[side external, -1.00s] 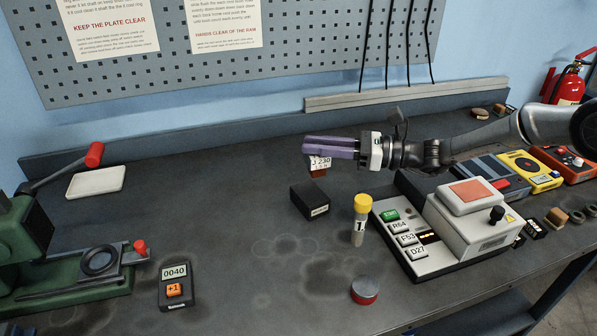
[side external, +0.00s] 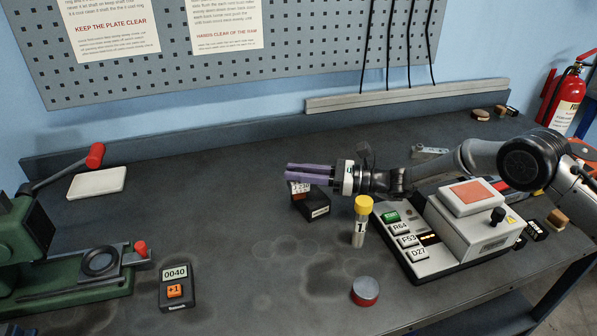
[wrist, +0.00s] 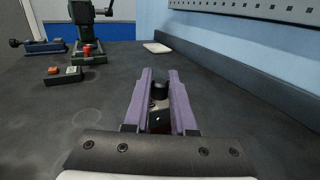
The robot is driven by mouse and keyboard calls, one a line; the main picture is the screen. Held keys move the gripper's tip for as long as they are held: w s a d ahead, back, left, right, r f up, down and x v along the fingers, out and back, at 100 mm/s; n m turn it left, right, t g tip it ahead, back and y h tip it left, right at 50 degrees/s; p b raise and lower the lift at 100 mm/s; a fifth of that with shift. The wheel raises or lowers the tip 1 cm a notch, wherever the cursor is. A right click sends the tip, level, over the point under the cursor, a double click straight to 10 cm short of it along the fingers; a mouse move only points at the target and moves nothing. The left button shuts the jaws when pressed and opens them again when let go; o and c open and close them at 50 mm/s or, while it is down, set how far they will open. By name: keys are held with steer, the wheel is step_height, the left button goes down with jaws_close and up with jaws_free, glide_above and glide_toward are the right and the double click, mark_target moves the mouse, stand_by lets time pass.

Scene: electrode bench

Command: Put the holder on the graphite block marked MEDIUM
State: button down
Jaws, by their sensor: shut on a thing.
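My gripper (side external: 290,174) has long purple fingers and points left, low over the bench. It is shut on the holder (side external: 300,187), a small piece with a white printed label and a reddish-brown lower part. The holder hangs below the fingers; a dark round top and reddish-brown part of the holder (wrist: 159,90) show between the fingers in the wrist view. A black block (side external: 313,207) with a small white label, too small to read, sits just under and right of the holder. The holder overlaps the block's left end in the picture; I cannot tell whether they touch.
A yellow-capped vial (side external: 360,222) stands close right of the block, beside a white control box (side external: 462,232). A red-sided disc (side external: 365,291) lies in front. A counter (side external: 176,287) and green press (side external: 60,270) stand left. The bench between is clear.

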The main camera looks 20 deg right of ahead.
steer(key=shift+r, duration=0.15)
steer(key=c, duration=0.7)
jaws_free()
steer(key=shift+f, duration=0.25)
steer(key=shift+c, duration=0.2)
steer(key=shift+r, duration=0.15)
steer(key=shift+s+d, duration=0.1)
steer(key=shift+d, duration=0.25)
steer(key=v, duration=0.2)
steer(key=shift+s+d, duration=0.2)
steer(key=shift+d, duration=0.1)
step_height(320, 180, up, 7)
